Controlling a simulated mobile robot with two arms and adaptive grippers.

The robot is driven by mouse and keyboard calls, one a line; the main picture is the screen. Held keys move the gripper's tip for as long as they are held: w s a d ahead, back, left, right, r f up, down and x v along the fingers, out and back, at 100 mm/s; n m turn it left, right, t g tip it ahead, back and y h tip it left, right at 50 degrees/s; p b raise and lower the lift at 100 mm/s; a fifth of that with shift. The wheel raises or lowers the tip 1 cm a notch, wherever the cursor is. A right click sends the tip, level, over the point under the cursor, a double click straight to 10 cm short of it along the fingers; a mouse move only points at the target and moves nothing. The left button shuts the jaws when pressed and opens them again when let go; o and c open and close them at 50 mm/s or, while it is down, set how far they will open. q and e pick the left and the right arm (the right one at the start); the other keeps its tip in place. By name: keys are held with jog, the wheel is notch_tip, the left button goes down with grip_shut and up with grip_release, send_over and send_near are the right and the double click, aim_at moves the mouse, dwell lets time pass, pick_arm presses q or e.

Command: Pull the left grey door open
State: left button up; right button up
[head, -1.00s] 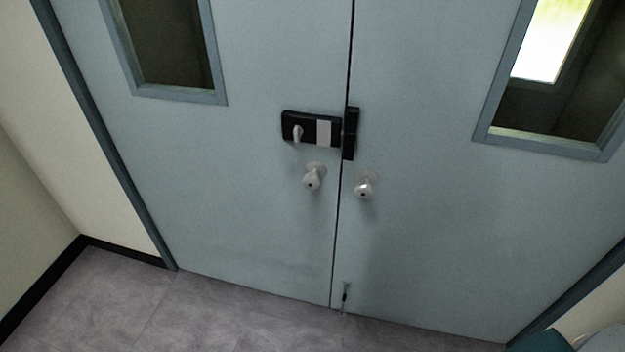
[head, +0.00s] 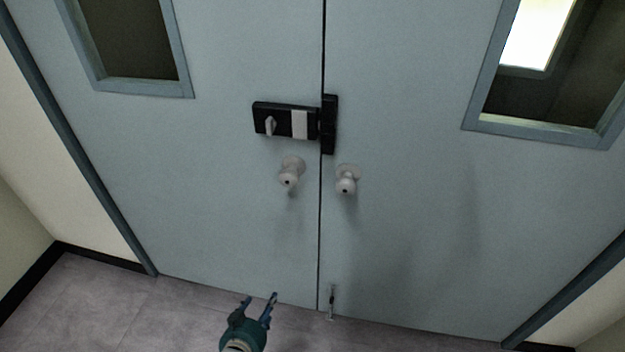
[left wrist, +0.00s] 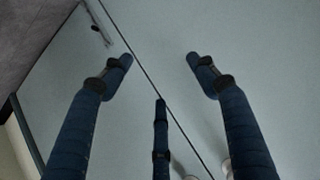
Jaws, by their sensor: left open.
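The left grey door (head: 200,215) is shut against the right grey door (head: 420,230), with a thin dark seam between them. The left door has a pale round knob (head: 290,173) below a black lock box (head: 285,120). My left gripper (head: 259,298) is open and empty at the bottom of the head view, lower in the picture than the knob and apart from it. In the left wrist view its spread fingers (left wrist: 158,75) point at the grey door surface, and pale knob shapes show partly at the bottom edge. My right gripper is not in view.
The right door has its own knob (head: 346,179) close beside the seam and a floor bolt (head: 331,302) at its foot. Both doors have framed windows. Grey floor (head: 90,305) is clear at lower left; a cream wall (head: 60,170) stands left of the frame.

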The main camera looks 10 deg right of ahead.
pick_arm(q)
jog(key=w+d+r+m+t+h+b, duration=0.1)
jog(key=w+d+r+t, duration=0.2)
jog(key=r, duration=0.5)
jog(key=w+d+r+t+h+b, duration=0.1)
jog(key=w+d+r, duration=0.1)
jog(key=w+r, duration=0.5)
jog(key=m+t, duration=0.1)
jog(key=t, duration=0.1)
send_near(288, 180)
jog(key=w, duration=0.1)
jog(key=shift+h, duration=0.4)
jog(key=x, duration=0.9)
jog(key=shift+w+f, duration=0.2)
jog(key=shift+w, duration=0.15)
jog(key=shift+w+d, duration=0.2)
jog(key=shift+w, duration=0.35)
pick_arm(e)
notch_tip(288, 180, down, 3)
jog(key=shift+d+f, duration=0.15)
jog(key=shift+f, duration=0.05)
pick_arm(q)
grip_shut()
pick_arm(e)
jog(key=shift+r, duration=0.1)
